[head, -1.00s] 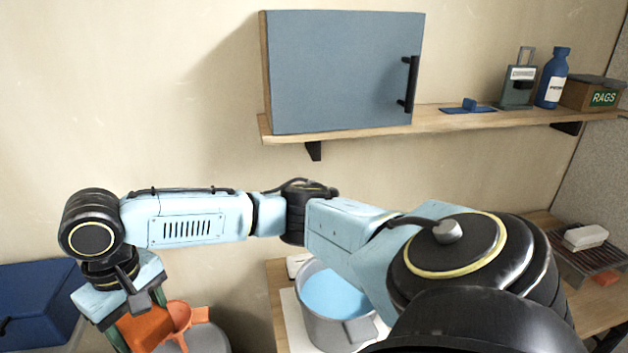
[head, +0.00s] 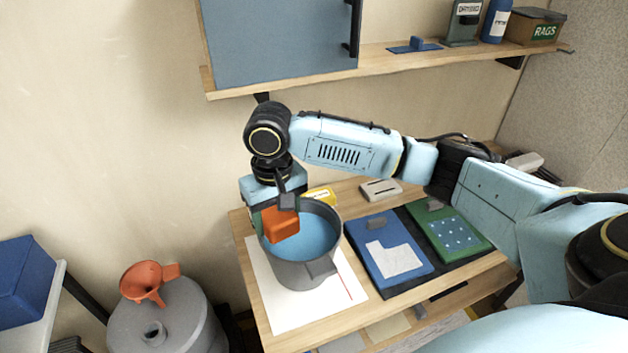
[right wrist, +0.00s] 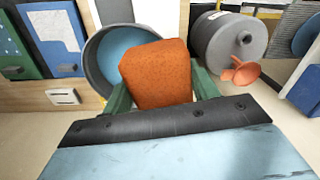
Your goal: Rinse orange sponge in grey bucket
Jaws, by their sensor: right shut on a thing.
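The orange sponge (head: 281,224) is a block held by my right gripper (head: 280,212), which is shut on it. It also shows large in the right wrist view (right wrist: 156,75) between the green fingers. The grey bucket (head: 303,273) stands on a white sheet on the table, with blue water (head: 315,232) inside. In the head view the sponge overlaps the bucket's left opening; it looks to be above the water, and I see no clear contact. The bucket shows behind the sponge in the right wrist view (right wrist: 97,75). My left gripper is not in view.
A blue board (head: 385,262) and a green board (head: 440,232) lie right of the bucket on the table. A grey drum (head: 170,325) with an orange funnel (head: 146,282) stands at left. A shelf (head: 400,62) with a blue cabinet (head: 280,35) is on the wall above.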

